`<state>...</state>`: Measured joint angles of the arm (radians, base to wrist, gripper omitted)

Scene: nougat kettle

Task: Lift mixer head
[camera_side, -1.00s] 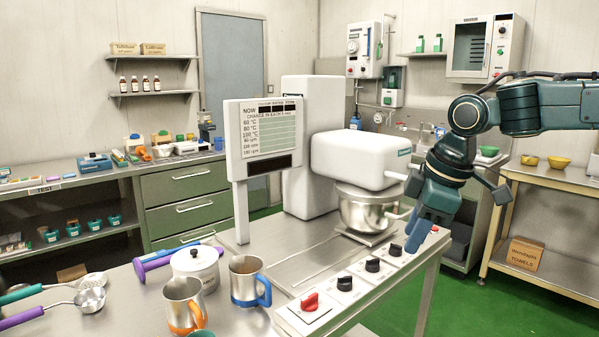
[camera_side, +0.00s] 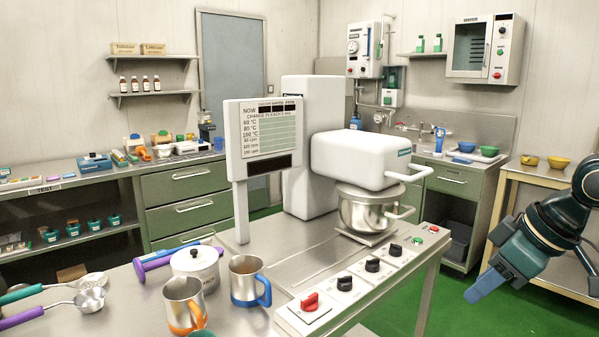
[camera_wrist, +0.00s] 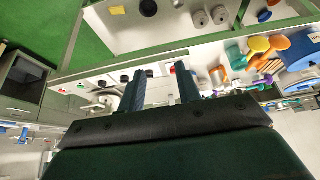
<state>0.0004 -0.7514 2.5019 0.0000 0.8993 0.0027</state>
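The mixer head (camera_side: 358,160) is a white rounded block. It sits level and low over a steel bowl (camera_side: 368,212) and joins the white column (camera_side: 312,130) behind it. A white bar handle (camera_side: 412,174) sticks out from its right end. My gripper (camera_side: 484,288) hangs in the air to the right of the steel table, well apart from the head and handle. In the wrist view my gripper's two fingers (camera_wrist: 160,88) stand apart with nothing between them.
A row of black knobs (camera_side: 372,264) and a red knob (camera_side: 309,302) line the table's front edge. Steel mugs (camera_side: 249,280) and a white lidded pot (camera_side: 195,266) stand left of them. A display panel (camera_side: 264,140) rises left of the mixer. The green floor (camera_side: 410,315) is clear.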

